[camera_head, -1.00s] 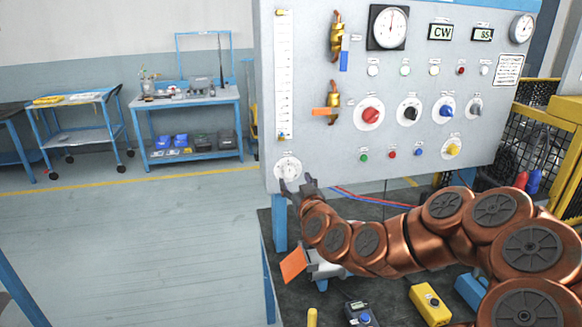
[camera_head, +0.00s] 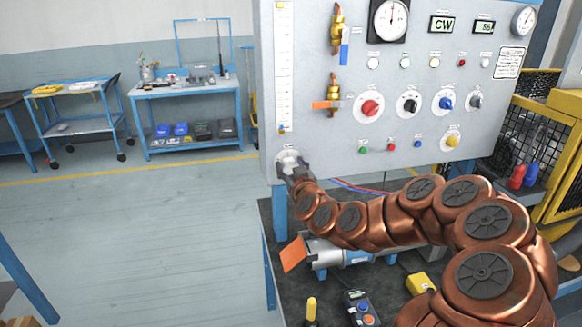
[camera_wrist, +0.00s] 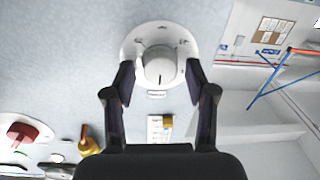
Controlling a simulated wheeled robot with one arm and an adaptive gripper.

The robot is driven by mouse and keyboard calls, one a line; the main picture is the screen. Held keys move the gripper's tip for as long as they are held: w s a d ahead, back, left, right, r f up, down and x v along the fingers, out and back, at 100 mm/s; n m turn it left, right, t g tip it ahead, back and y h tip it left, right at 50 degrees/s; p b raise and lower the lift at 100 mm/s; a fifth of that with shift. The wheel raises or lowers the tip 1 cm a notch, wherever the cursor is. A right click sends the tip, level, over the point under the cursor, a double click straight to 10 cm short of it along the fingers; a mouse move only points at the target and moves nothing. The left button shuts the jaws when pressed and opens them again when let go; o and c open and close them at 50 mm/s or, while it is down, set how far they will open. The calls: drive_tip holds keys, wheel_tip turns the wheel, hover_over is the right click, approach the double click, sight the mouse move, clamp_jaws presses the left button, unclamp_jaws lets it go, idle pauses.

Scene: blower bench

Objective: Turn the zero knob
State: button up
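The zero knob is a pale grey knob (camera_wrist: 160,68) with a dark pointer line, on a round white dial with markings. It sits at the lower left corner of the grey panel. In the wrist view my gripper (camera_wrist: 159,78) is open, with one dark finger on each side of the knob. A small gap shows between each finger and the knob. In the head view my gripper (camera_head: 291,168) is at the white dial (camera_head: 287,155) and partly covers it, so the knob is hidden there.
The panel (camera_head: 310,155) also carries a red knob (camera_head: 369,105), a black knob, a blue knob, a yellow knob (camera_head: 452,141) and several small buttons. A brass valve with an orange handle (camera_head: 326,105) sits above. Below lies a dark bench with a grey blower (camera_head: 345,258).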

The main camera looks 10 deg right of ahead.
drive_tip(key=c, duration=0.9)
drive_tip(key=shift+c, duration=0.2)
drive_tip(key=shift+f+m+b, duration=0.1)
drive_tip(key=shift+m+b, duration=0.2)
drive_tip(key=shift+b, duration=0.45)
drive_tip(key=m+b, duration=0.2)
drive_tip(key=b, duration=0.1)
drive_tip(key=shift+f, duration=0.2)
drive_tip(key=m+b, duration=0.3)
drive_tip(key=b, duration=0.1)
drive_tip(key=shift+m+b, duration=0.3)
drive_tip(key=m+b, duration=0.2)
drive_tip(key=shift+m, duration=0.4)
drive_tip(key=shift+d+r+m+t+h+b, duration=0.1)
drive_tip(key=shift+m+t+h+b, duration=0.2)
drive_tip(key=shift+m+b, duration=1.65)
drive_tip(key=shift+m+p, duration=0.3)
drive_tip(key=shift+m, duration=0.15)
